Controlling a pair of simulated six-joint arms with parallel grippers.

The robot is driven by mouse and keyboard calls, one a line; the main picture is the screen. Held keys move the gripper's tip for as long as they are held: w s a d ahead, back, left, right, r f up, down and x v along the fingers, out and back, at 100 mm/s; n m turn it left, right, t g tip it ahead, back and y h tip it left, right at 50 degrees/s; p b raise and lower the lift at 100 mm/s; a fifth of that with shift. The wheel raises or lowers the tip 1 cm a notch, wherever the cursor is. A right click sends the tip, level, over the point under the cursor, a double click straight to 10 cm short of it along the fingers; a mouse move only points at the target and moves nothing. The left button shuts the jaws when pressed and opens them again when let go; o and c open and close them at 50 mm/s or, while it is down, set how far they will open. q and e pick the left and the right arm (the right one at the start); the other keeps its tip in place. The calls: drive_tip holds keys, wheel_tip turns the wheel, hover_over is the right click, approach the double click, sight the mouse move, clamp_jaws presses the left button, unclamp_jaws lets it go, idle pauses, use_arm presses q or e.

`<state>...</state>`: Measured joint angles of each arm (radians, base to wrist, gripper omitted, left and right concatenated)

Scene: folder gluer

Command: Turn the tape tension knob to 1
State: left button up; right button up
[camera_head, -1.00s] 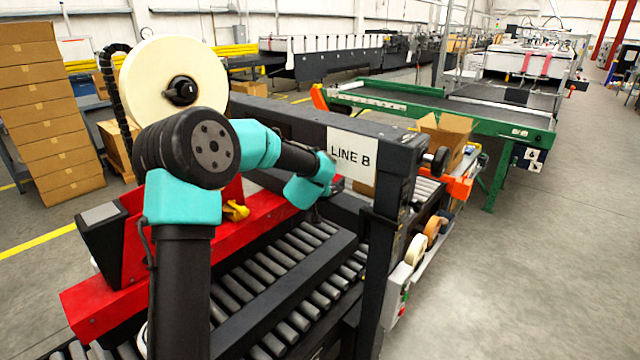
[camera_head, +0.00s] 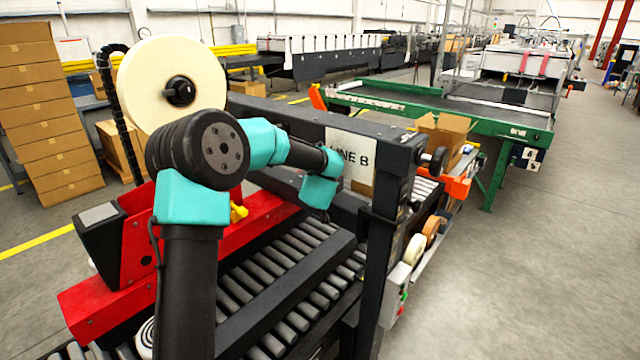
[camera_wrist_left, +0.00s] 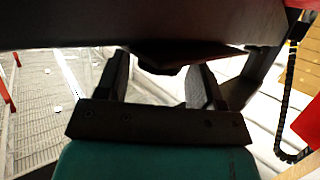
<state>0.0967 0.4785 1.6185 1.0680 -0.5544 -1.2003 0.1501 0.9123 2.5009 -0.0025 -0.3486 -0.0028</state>
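The roll of cream tape (camera_head: 172,85) stands above the red machine head at the left, with a black knob (camera_head: 180,91) at its hub. Another black round knob (camera_head: 438,162) sticks out at the right end of the dark beam. I cannot read a scale on either. My left arm reaches up and right, and its gripper is hidden in the head view. In the left wrist view my left gripper (camera_wrist_left: 162,78) has its two dark fingers apart. A small dark part (camera_wrist_left: 160,66) shows between them, under a wide dark surface. I cannot tell whether they touch it. My right gripper is not in view.
The dark beam (camera_head: 290,122) carries a "LINE 8" sign (camera_head: 352,160), partly behind my arm. A dark post (camera_head: 375,260) and roller conveyor (camera_head: 285,270) lie close by. Tape rolls (camera_head: 415,249) sit on the right side. The floor at right is open.

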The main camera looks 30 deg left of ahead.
use_arm(q)
drive_tip(key=shift+o, duration=0.6)
drive_tip(key=v, duration=1.7)
drive_tip(key=shift+s, duration=0.2)
drive_tip(key=shift+w+d+r, duration=0.1)
drive_tip(key=shift+d, duration=0.05)
